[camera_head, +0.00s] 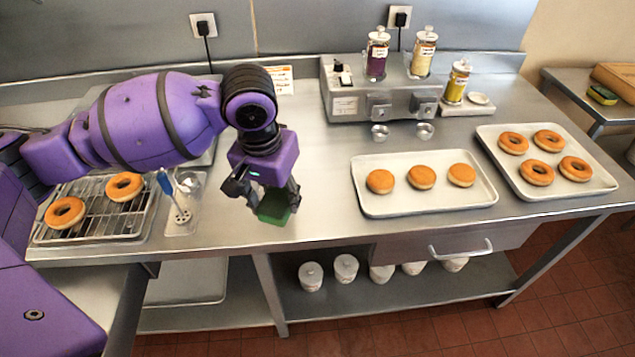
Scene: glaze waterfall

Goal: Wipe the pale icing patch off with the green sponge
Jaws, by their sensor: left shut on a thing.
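My left gripper (265,197) is shut on a green sponge (274,209). It holds the sponge low over the steel counter (325,225), near the front edge and left of the middle. I cannot tell whether the sponge touches the counter. I cannot make out the pale icing patch; the sponge, gripper or arm may hide it. My right gripper is not in view.
A wire rack (95,210) with two ring doughnuts and a slotted tool (178,205) stand left of the sponge. A tray with round buns (360,200) and a tray with ring doughnuts (550,192) lie right. A steel dispenser unit (350,105) stands behind.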

